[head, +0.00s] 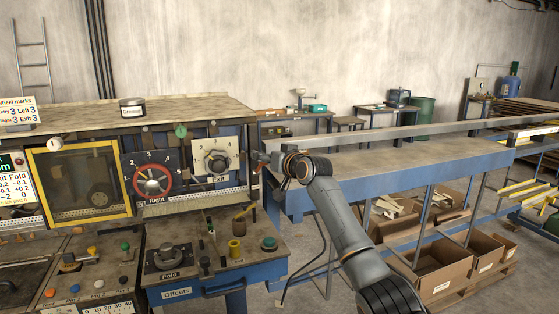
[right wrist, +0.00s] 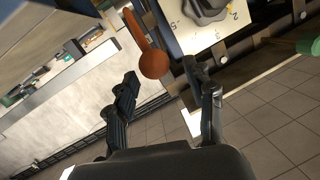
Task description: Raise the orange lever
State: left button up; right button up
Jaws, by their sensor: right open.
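The orange lever (right wrist: 153,64) shows in the right wrist view as an orange arm with a round ball end. Its ball appears between the two fingertips of my right gripper (right wrist: 159,75), near their tips. The fingers are open and I see no clear grip on the ball. In the head view my right gripper (head: 262,161) is at the right end of the machine, beside the Exit dial (head: 216,161). My left gripper is not in view.
The blue-framed table (head: 400,165) extends right from the machine, under my right arm. A red handwheel (head: 152,180) is left of the Exit dial. A lower panel with knobs (head: 215,250) juts out below. Cardboard boxes (head: 445,265) stand under the table.

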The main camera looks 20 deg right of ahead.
jog(key=v, duration=1.1)
dwell(0.3)
